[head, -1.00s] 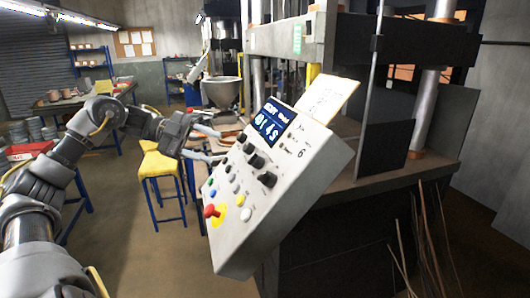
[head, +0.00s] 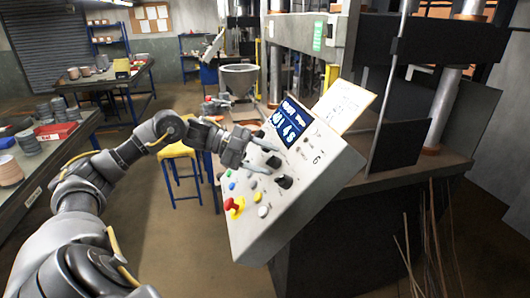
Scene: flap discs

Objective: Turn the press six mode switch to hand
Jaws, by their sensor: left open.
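The press six control panel (head: 300,205) is a light grey tilted box marked with a 6, with a lit blue display (head: 289,122) at its top. Several black rotary knobs sit below the display; the lower right knob (head: 285,182) and the middle knob (head: 274,161) show clearly. I cannot read their labels or which is the mode switch. My left gripper (head: 268,158) is open, its fingers reaching over the panel's left side close to the middle knob. I cannot tell whether they touch it. My right gripper is out of view.
A red mushroom button (head: 235,206) on yellow and small coloured buttons sit low on the panel. A paper card (head: 343,105) stands at its top edge. The dark press (head: 430,120) rises behind. A yellow stool (head: 176,150) and a workbench (head: 45,165) are at left.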

